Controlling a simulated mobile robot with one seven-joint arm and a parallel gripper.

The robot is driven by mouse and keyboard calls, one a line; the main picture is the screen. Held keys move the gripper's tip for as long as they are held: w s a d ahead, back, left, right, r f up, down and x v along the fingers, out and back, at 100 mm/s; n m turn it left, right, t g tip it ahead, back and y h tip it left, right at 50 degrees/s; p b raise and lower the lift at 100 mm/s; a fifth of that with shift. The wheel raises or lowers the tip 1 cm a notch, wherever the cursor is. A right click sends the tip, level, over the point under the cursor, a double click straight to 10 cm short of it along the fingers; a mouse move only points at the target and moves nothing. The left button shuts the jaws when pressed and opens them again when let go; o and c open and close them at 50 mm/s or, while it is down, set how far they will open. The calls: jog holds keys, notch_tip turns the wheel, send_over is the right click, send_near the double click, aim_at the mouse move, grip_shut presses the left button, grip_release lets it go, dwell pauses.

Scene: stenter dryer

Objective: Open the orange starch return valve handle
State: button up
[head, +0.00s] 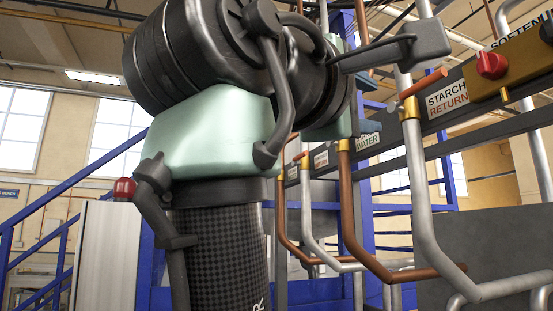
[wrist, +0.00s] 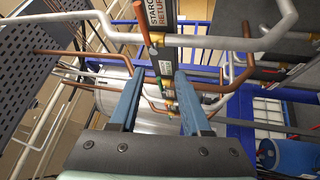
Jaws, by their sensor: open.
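The orange starch return valve handle (head: 423,84) is a short bar sloping up to the right, on a brass valve body (head: 410,108) at the upper right of the head view. The STARCH RETURN sign (head: 447,98) is just right of it. In the wrist view the handle (wrist: 141,24) is at the top, left of the sign (wrist: 158,12). My gripper (wrist: 157,74) is open, its two blue fingers apart and pointing up toward the pipes. The handle lies beyond the fingertips, not between them. My arm hides part of the head view; the fingers are not clear there.
A WATER sign (head: 369,141) and a copper pipe (head: 350,210) are left of the starch valve. A red knob (head: 491,65) on a yellow block is to its right. Pipes cross ahead of the fingers. A blue barrel (wrist: 288,157) stands lower right in the wrist view.

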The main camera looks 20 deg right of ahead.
aim_at(425, 78)
jog(key=s+d+r+g+p, duration=0.1)
jog(key=s+d+r+g, duration=0.2)
jog(key=s+r, duration=0.1)
jog(key=shift+h, duration=0.4)
jog(key=p+x, duration=0.7)
jog(key=x, duration=0.4)
jog(key=shift+w+a, duration=0.15)
jog(key=shift+w+d+f+p, duration=0.1)
jog(key=shift+w+d+p, duration=0.25)
jog(key=shift+d, duration=0.2)
grip_shut()
